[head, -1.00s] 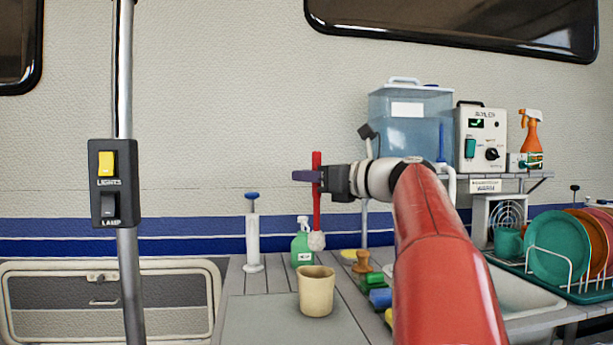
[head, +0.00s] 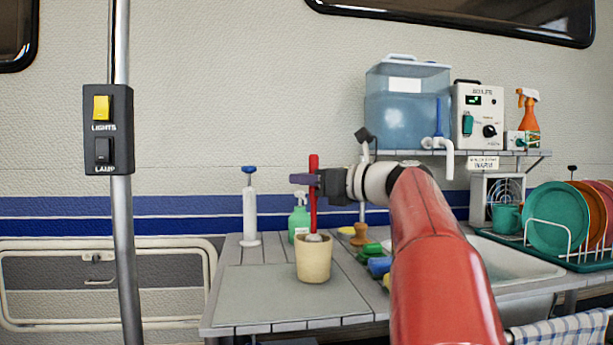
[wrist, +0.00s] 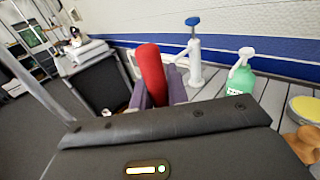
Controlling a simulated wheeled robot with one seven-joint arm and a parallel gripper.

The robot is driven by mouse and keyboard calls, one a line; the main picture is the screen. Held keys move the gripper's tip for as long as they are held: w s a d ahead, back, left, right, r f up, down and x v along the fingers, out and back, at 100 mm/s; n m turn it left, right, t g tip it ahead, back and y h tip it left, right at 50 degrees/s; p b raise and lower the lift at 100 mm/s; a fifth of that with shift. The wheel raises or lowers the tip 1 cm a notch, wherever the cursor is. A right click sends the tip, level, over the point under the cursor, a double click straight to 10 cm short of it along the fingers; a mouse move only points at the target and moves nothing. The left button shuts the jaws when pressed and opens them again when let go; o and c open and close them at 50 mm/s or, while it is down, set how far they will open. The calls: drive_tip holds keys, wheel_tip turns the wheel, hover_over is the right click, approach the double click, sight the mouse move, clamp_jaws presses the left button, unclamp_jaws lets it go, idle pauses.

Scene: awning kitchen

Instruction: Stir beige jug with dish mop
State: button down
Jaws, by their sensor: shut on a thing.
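The beige jug (head: 313,262) stands upright on the grey counter. The dish mop (head: 314,205) has a red handle and a pale round head. It hangs upright, with its head in the mouth of the jug; how deep the head sits inside is hidden by the jug's wall. My gripper (head: 316,181) is shut on the upper part of the red handle, above the jug. In the wrist view the red handle (wrist: 150,75) stands between the purple fingers, and the jug is hidden.
A white pump (head: 250,212) and a green spray bottle (head: 298,219) stand behind the jug. Sponges (head: 379,267) and a brown-handled brush (head: 360,235) lie to its right, before the sink (head: 505,260). The counter in front and left of the jug is clear.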

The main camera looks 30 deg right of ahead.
drive_tip(key=shift+f+b, duration=1.2)
drive_tip(key=shift+f, duration=0.9)
drive_tip(key=shift+d+r+p, duration=0.1)
drive_tip(key=shift+d+p, duration=0.05)
drive_tip(key=shift+p, duration=0.15)
